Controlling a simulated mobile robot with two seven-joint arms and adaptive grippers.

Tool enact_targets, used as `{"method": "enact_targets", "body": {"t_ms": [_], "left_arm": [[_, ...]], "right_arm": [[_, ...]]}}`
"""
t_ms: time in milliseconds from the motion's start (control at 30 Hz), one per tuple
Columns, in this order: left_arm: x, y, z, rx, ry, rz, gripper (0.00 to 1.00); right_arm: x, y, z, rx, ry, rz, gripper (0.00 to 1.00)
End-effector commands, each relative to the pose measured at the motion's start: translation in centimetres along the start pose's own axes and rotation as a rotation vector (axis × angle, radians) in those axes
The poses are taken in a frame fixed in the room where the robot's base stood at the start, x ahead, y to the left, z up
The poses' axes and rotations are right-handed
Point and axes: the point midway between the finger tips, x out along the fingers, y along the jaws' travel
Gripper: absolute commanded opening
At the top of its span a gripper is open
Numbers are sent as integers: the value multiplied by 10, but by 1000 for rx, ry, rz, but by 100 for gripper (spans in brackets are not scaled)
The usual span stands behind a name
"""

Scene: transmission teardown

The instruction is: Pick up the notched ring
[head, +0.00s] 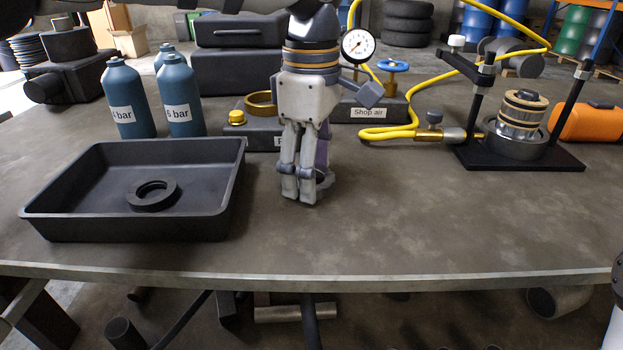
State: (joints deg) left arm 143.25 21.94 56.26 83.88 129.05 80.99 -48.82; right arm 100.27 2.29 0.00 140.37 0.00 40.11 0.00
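A dark ring (153,194) lies flat in the black tray (228,202) on the left of the table. Whether it has notches is too small to tell. My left gripper (299,192) points straight down over the middle of the table, to the right of the tray. Its fingertips are low and look close together. My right gripper is not in view.
Blue bottles (125,100) and dark cases (240,72) stand behind the tray. A brass ring (262,101) rests on a block behind my gripper. On the right are a yellow hose (385,133) and a black press stand (540,158) with a ringed part (520,115). The front right is clear.

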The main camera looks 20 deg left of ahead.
Motion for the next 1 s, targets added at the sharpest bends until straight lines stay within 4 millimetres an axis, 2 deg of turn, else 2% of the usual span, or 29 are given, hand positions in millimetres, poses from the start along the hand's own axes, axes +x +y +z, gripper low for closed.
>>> {"method": "enact_targets", "body": {"t_ms": [33, 133, 467, 567, 633, 833, 1000], "left_arm": [[0, 0, 0, 0, 0, 0, 41], [0, 0, 0, 0, 0, 0, 18], [-6, 0, 0, 0, 0, 1, 18], [-20, 1, 0, 0, 0, 3, 18], [-37, -1, 1, 1, 0, 6, 18], [-96, -46, 20, 4, 2, 17, 18], [-120, -94, 39, 5, 4, 16, 18]], "right_arm": [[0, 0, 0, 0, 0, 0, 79], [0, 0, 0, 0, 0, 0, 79], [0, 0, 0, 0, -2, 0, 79], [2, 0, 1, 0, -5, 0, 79], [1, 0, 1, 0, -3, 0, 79], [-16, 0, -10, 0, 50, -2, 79], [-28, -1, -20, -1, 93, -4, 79]]}}
